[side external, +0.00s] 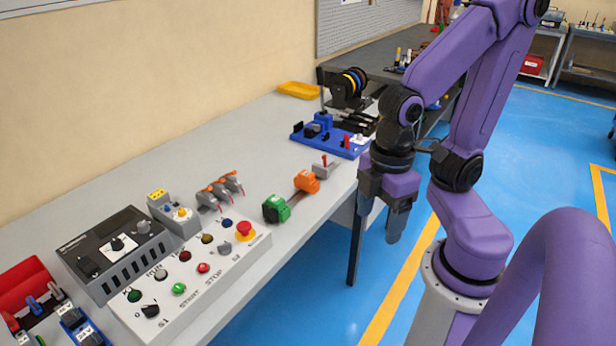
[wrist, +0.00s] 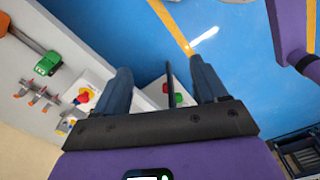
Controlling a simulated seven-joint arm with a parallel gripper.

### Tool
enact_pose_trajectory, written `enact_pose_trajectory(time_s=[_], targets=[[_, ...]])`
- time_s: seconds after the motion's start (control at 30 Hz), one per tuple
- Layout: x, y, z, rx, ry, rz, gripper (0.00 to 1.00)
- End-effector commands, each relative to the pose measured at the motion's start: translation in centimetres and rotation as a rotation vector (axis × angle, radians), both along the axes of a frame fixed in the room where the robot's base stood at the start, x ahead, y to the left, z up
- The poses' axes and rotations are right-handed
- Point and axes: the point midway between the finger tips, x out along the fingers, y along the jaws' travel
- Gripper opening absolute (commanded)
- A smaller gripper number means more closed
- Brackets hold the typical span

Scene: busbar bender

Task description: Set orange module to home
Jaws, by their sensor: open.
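The orange module (side external: 307,181) sits at the far end of a short brown-grey bar (side external: 292,199) on the bench, in the side view. A green module (side external: 277,208) sits at the bar's near end. My gripper (wrist: 162,75) is open and empty, pointing down over the floor. No marked home position is readable.
A small lever switch (side external: 323,167) stands just behind the orange module. Orange-handled clamps (side external: 220,190) and a button panel (side external: 195,262) lie to the left. A blue fixture (side external: 330,138) is farther back. The blue floor (side external: 420,195) beside the bench is open.

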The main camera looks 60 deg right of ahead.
Motion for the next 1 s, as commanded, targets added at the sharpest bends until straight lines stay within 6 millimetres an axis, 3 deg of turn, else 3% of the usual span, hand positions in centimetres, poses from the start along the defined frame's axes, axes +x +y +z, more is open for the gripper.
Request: enact_pose_trajectory(time_s=[0.2,0.27,0.3,0.47,0.77,1.0], targets=[[0.0,0.0,0.0,0.0,0.0,0.0,0.72],[0.0,0.0,0.0,0.0,0.0,-0.001,0.62],[0.1,0.1,0.0,0.0,0.0,-0.004,0.62],[2.2,0.7,0.4,-0.002,0.001,-0.063,0.62],[11.8,1.0,1.5,-0.01,0.004,-0.303,0.62],[20.1,-2.0,1.6,-0.014,0.009,-0.5,0.62]])
